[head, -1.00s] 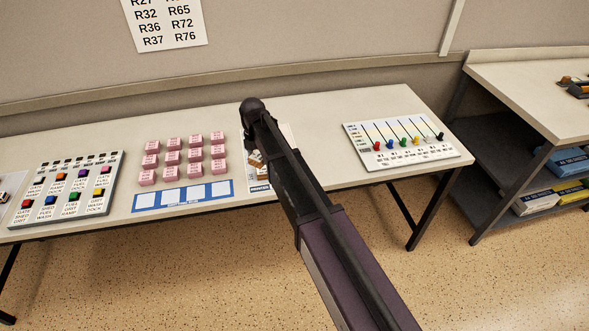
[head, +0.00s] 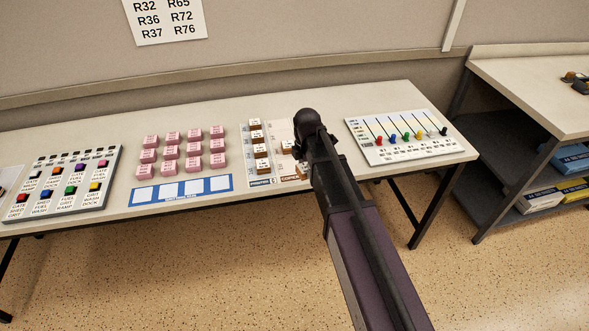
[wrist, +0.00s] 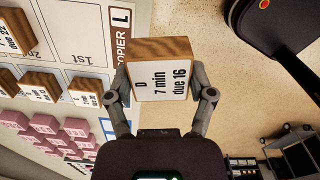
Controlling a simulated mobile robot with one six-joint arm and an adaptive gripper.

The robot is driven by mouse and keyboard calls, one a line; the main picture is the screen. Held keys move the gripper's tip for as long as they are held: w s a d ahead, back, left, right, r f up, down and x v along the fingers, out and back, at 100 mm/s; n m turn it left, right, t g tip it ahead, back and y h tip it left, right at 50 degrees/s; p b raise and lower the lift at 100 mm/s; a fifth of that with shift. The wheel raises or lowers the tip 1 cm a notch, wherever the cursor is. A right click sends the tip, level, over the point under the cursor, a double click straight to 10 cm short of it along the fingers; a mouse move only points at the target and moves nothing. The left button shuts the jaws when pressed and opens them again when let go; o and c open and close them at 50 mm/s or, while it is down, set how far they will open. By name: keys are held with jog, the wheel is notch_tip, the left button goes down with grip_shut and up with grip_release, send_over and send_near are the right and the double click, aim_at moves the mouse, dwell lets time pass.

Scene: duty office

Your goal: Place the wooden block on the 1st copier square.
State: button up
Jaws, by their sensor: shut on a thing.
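My gripper (wrist: 160,90) is shut on a wooden block (wrist: 163,52) in the wrist view. The block's white label reads "D, 7 min, due 16". The copier sheet (wrist: 119,55) is at the upper left of that view. Its 1st square (wrist: 80,30) looks bare, and the held block is beside it, over the COPIER edge strip and the floor in the picture. Another wooden block (wrist: 14,31), marked "due 22", stands farther along the sheet. In the head view my arm hides most of my gripper and part of the copier sheet (head: 281,131).
Several wooden blocks (head: 256,138) stand in the column left of the copier sheet. Pink blocks (head: 171,153), a blue-edged strip (head: 182,191) and a button panel (head: 66,183) lie farther left. A slider board (head: 402,137) is to the right on the table (head: 360,100).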

jog(key=d+m, duration=0.1)
jog(key=s+d+f, duration=0.1)
jog(key=d, duration=0.1)
jog(key=s+d+m, duration=0.1)
jog(key=d, duration=0.1)
jog(key=shift+s+d+f+m+b, duration=0.1)
jog(key=shift+f+m+b, duration=0.05)
jog(key=shift+m+b, duration=0.2)
jog(key=b, duration=0.1)
send_over(293, 165)
jog(key=s, duration=0.1)
jog(key=shift+d+f, duration=0.35)
jog(key=shift+f, duration=0.35)
jog(key=shift+w+a, duration=0.15)
jog(key=shift+w, duration=0.05)
jog(key=shift+w+a+f+b, duration=0.1)
jog(key=shift+w+f+b, duration=0.05)
jog(key=shift+f+b, duration=0.35)
jog(key=shift+w+a+f+b, duration=0.15)
jog(key=shift+f+b, duration=0.2)
jog(key=shift+b, duration=0.25)
jog(key=shift+f+b, duration=0.95)
jog(key=shift+f, duration=0.05)
jog(key=shift+f, duration=0.1)
